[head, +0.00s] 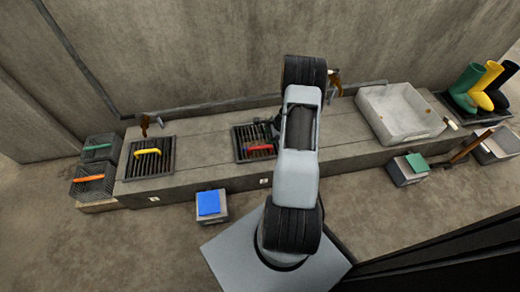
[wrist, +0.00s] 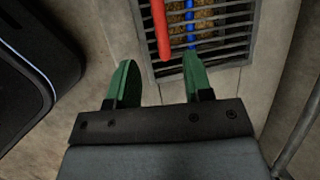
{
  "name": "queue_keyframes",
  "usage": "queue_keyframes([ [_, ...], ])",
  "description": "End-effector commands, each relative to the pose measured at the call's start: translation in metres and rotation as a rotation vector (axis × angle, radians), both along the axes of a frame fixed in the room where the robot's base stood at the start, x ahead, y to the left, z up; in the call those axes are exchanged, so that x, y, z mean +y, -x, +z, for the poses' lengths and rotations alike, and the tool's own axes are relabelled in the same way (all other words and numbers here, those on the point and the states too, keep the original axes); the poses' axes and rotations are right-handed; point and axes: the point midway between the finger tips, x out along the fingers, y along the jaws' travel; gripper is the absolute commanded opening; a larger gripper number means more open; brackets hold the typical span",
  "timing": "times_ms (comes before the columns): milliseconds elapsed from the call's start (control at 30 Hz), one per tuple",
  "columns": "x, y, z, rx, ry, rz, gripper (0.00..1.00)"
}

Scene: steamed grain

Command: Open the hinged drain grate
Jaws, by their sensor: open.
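A dark slatted drain grate (head: 241,140) with a red handle (head: 259,147) lies flat in the middle of the grey ledge. Its slats (wrist: 228,38) and red handle (wrist: 160,30) fill the top of the wrist view. Brown grain and a blue strip show between the slats. My gripper (wrist: 157,64) has green fingertips, is open and holds nothing. The near end of the red handle shows between and just beyond the fingertips; I cannot tell their height above it. In the head view my arm hides part of the grate's right side. Another grate (head: 135,168) with a yellow handle (head: 148,152) lies farther left.
A pale basin (head: 385,120) stands right on the ledge, with boots (head: 478,85) beyond. Dark crates (head: 93,178) are at far left. A box with a blue top (head: 209,203) and one with a green top (head: 414,163) stand before the ledge. A wall rises behind.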

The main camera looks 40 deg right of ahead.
Motion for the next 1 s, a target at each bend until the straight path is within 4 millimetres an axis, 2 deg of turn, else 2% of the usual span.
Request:
queue_keyframes([
  [33, 0.003, -0.003, -0.014, 0.002, -0.001, 0.003, 0.46],
  [200, 0.013, -0.014, -0.044, 0.001, -0.001, 0.005, 0.46],
  [500, 0.025, -0.029, -0.083, 0.001, -0.001, 0.005, 0.46],
  [700, 0.028, -0.034, -0.093, 0.0, 0.001, 0.004, 0.46],
  [1000, 0.028, -0.035, -0.095, 0.0, 0.001, 0.004, 0.46],
])
